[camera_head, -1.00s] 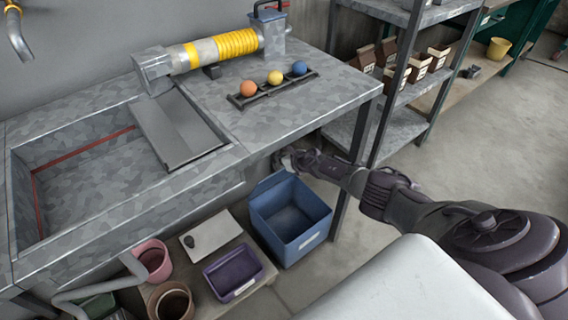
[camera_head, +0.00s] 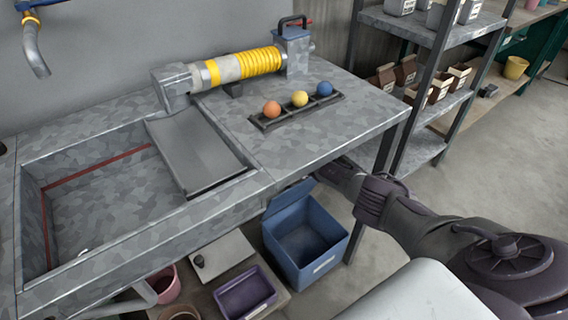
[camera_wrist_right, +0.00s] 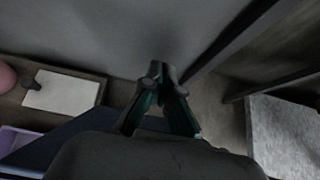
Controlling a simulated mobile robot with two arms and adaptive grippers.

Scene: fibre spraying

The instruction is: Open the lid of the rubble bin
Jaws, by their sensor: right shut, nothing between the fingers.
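The blue bin (camera_head: 327,262) stands on the floor under the front edge of the bench. Its inside is visible from above, and a blue lid panel (camera_head: 288,203) stands raised at its back left. I take this as the rubble bin; no label is readable. My right arm reaches in from the right to behind the bin, under the bench, and its gripper is hidden in the head view. In the right wrist view my right gripper (camera_wrist_right: 160,75) is shut and empty, with a blue panel (camera_wrist_right: 60,150) below it. My left gripper is out of view.
The metal bench (camera_head: 330,135) with a sink overhangs the bin. A purple tub (camera_head: 243,299) and a white board with a dark knob (camera_head: 222,254) lie left of the bin. A bench leg and a shelf rack (camera_head: 425,150) stand to the right. Open floor lies beyond.

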